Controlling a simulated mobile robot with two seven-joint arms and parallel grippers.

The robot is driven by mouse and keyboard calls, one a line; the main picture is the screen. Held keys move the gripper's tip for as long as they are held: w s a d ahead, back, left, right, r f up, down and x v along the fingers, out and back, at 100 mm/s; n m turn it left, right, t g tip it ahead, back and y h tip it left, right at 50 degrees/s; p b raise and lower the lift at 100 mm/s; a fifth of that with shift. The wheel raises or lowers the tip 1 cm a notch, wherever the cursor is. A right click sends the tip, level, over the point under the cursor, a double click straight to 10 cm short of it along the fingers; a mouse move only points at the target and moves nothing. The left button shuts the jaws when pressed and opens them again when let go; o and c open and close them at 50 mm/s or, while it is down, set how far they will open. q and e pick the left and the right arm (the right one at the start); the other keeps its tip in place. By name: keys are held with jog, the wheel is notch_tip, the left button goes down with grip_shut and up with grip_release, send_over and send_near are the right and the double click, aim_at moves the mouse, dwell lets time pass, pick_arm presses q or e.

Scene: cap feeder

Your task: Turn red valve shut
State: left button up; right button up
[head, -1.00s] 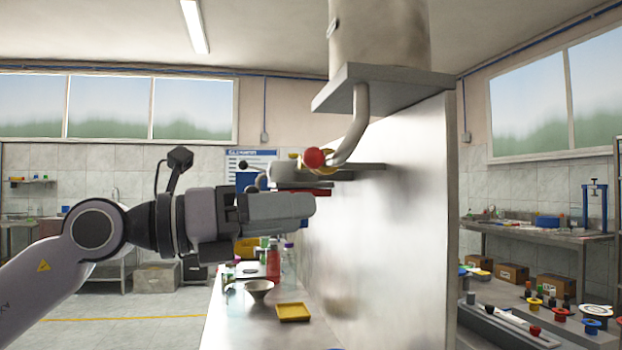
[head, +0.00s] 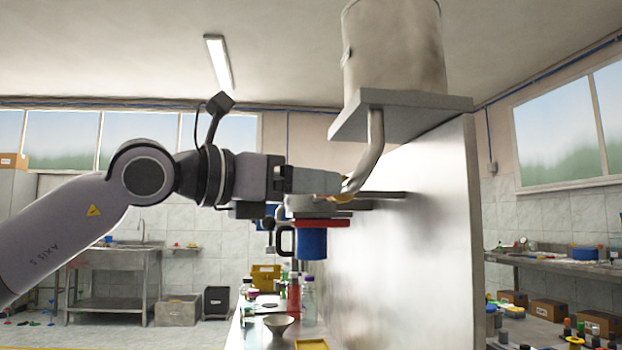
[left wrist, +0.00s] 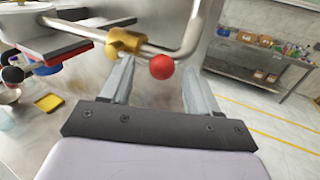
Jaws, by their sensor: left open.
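The valve is a red ball knob (left wrist: 161,66) beside a brass body (left wrist: 124,42) on a bent metal pipe (left wrist: 185,45). In the head view the pipe (head: 375,150) comes down from a tank, and a bit of the brass body (head: 347,197) shows at the tip of my left gripper (head: 338,182). The red knob is hidden there behind the gripper. In the left wrist view my left gripper (left wrist: 158,76) is open, with the knob in the gap between its fingers. I cannot tell if either finger touches it. My right gripper is not in view.
A large tank (head: 392,50) on a grey plate (head: 400,112) hangs above, beside an upright metal panel (head: 420,220). A blue mug (head: 312,243) sits under a red-edged holder (head: 322,223) just below the gripper. Bottles (head: 294,298) and a bowl (head: 278,323) stand on the bench below.

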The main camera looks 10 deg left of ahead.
pick_arm(q)
jog(key=shift+w+d, duration=0.25)
jog(key=shift+s, duration=0.1)
grip_shut()
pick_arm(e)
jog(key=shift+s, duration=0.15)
pick_arm(q)
jog(key=shift+a+r, duration=0.1)
jog(key=shift+r, duration=0.05)
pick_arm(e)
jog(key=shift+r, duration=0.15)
